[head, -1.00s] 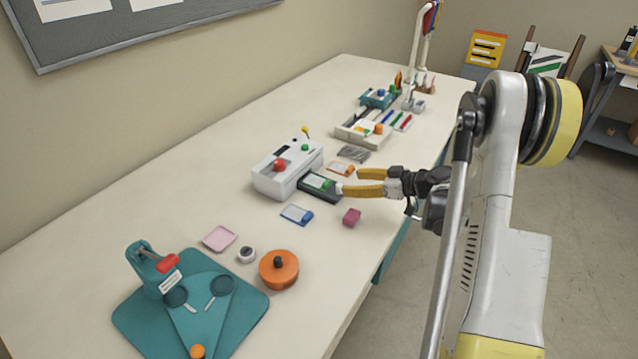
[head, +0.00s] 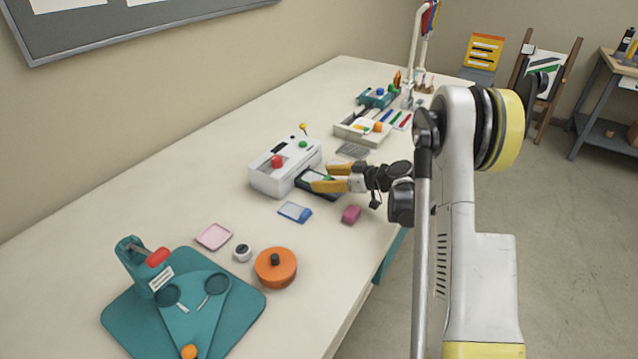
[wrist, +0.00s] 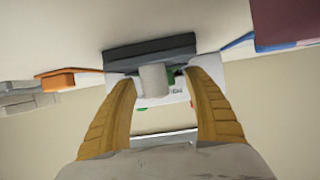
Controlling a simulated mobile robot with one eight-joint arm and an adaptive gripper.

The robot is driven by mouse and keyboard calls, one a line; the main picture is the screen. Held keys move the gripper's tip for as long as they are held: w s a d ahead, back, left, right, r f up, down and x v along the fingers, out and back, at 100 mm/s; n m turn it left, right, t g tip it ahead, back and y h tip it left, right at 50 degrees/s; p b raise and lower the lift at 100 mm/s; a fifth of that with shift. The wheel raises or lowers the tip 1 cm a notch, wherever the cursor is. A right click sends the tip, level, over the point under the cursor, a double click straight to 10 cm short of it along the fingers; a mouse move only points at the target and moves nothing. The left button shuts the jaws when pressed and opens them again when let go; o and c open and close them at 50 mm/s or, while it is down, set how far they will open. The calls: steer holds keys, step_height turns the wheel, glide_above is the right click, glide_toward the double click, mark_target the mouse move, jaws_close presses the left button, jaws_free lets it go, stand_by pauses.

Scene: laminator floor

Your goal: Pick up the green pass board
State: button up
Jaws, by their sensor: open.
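The green pass board (head: 307,178) lies on the dark tray at the front of the white laminator (head: 285,172). My gripper hides much of it in the head view. In the wrist view a white and green card face (wrist: 178,96) shows between the fingers, with a pale rounded piece (wrist: 153,80) in front of it. My gripper (head: 322,178) is open, its yellow fingers over the tray. The wrist view shows the fingers (wrist: 162,80) on either side of the card; I cannot tell whether they touch it.
A blue-edged card (head: 295,212) and a dark pink block (head: 351,214) lie in front of the tray. An orange-edged card (wrist: 68,78) shows beside the tray. A pen tray (head: 362,138) stands farther back. An orange round pot (head: 276,268) stands nearer.

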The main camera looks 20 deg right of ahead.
steer(key=c, duration=1.1)
steer(key=shift+r, duration=0.1)
